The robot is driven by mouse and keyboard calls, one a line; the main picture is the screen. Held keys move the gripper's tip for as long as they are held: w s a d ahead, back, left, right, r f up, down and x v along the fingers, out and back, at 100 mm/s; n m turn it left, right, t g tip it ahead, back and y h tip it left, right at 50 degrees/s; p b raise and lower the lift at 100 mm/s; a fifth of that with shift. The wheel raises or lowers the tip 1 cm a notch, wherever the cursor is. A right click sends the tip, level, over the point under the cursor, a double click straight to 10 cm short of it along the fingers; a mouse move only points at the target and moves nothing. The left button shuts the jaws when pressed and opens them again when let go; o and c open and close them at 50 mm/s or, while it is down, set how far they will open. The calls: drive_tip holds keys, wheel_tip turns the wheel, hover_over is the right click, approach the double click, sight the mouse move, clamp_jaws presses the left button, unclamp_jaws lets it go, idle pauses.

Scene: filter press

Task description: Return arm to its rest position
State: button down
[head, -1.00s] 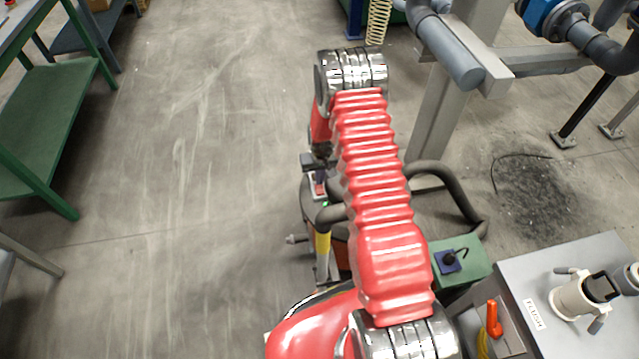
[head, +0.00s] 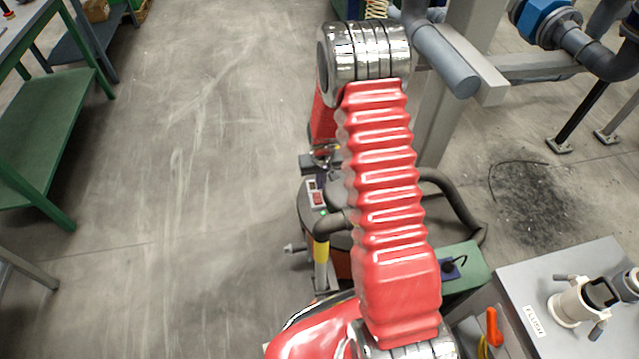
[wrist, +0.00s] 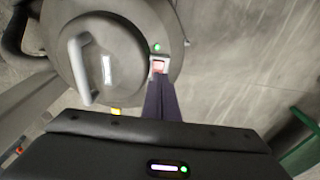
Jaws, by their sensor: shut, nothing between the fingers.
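My red ribbed arm (head: 385,190) reaches away from the camera across the middle of the head view, with a chrome joint (head: 368,62) at its far end. In the wrist view my gripper (wrist: 160,82) shows as dark purple fingers, shut with nothing between them. The fingers point toward the grey round lid of a drum-shaped machine (wrist: 105,50). Their tips overlap a small pale and reddish switch (wrist: 158,66) on its rim, below a lit green lamp; I cannot tell the gap. The head view mostly hides my gripper behind the arm.
The machine's dark hose (head: 455,200) loops right of my arm. A grey cabinet (head: 570,270) with a white valve stands at lower right, a green box (head: 465,268) beside it. A grey post (head: 435,120) stands behind. Green shelving (head: 45,130) is left; the floor between is clear.

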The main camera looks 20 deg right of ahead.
drive_tip(key=shift+s, duration=0.1)
idle(0.5)
drive_tip(key=s+a+r+t, duration=0.1)
drive_tip(key=s+a+r, duration=0.3)
drive_tip(key=s+r, duration=0.5)
drive_tip(key=s+a+r+n+t, duration=0.1)
drive_tip(key=s+a+r, duration=0.3)
drive_tip(key=s+r, duration=0.5)
drive_tip(key=s+a+r+n+t, duration=0.1)
drive_tip(key=s+a+r, duration=0.3)
drive_tip(key=r, duration=1.7)
drive_tip(key=s+t, duration=0.1)
drive_tip(key=s, duration=0.4)
drive_tip(key=shift+s+r, duration=0.15)
drive_tip(key=shift+r, duration=0.1)
